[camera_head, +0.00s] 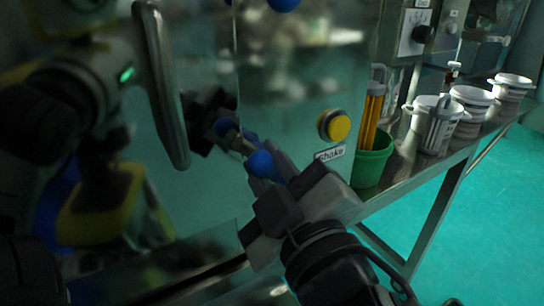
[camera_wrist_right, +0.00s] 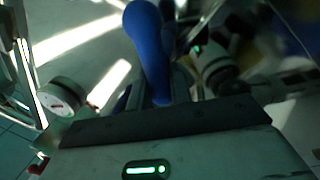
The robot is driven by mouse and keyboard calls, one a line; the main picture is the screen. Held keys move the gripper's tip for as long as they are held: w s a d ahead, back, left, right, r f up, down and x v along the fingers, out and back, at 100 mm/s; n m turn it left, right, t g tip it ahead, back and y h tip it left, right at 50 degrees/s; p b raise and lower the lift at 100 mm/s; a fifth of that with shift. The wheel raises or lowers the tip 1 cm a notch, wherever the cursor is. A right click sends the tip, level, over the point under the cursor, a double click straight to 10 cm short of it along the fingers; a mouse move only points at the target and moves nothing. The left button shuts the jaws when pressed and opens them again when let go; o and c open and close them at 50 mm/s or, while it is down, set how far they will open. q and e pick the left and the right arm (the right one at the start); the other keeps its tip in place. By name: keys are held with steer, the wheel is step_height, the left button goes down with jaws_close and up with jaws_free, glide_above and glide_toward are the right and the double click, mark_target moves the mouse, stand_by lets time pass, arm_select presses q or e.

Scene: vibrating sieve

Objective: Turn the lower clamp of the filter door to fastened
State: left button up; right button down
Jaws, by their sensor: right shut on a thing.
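The lower clamp of the filter door has a blue knob (camera_head: 262,165) on a short metal stem, low on the shiny metal front. Its stem points up and left from the knob. My right gripper (camera_head: 282,180) comes from the lower right and is shut on the blue knob. In the right wrist view the blue handle (camera_wrist_right: 150,45) stands up from the gripper's dark edge; the fingertips cannot be made out there. The filter door (camera_head: 200,200) is reflective, and its long handle (camera_head: 162,85) is at the left.
A yellow button (camera_head: 334,125) with a "Shake" label is just right of the clamp. Another blue knob (camera_head: 284,4) is at the top edge. A green cup (camera_head: 371,160) with yellow-handled tools and several white pots (camera_head: 435,125) stand on the bench at right.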

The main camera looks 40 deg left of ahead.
steer(key=n, duration=0.4)
steer(key=shift+s+a+f+g+y, duration=0.1)
steer(key=shift+s+f+g+y, duration=0.05)
steer(key=shift+f+g+y, duration=0.25)
steer(key=n+p, duration=0.1)
steer(key=n, duration=0.2)
steer(key=shift+s+f+y, duration=0.1)
steer(key=shift+f+y, duration=0.05)
steer(key=shift+y, duration=0.15)
arm_select(q)
steer(key=shift+s+a+r, duration=0.1)
steer(key=shift+s+r, duration=0.05)
steer(key=shift+r, duration=0.15)
arm_select(e)
steer(key=shift+f+n+g, duration=0.15)
steer(key=shift+n+g, duration=0.15)
steer(key=shift+n, duration=0.5)
steer(key=shift+f+n+g, duration=0.15)
steer(key=shift+n+g, duration=0.15)
steer(key=shift+n, duration=0.8)
arm_select(q)
steer(key=shift+f, duration=0.1)
arm_select(e)
steer(key=c, duration=1.3)
jaws_free()
steer(key=shift+f, duration=0.1)
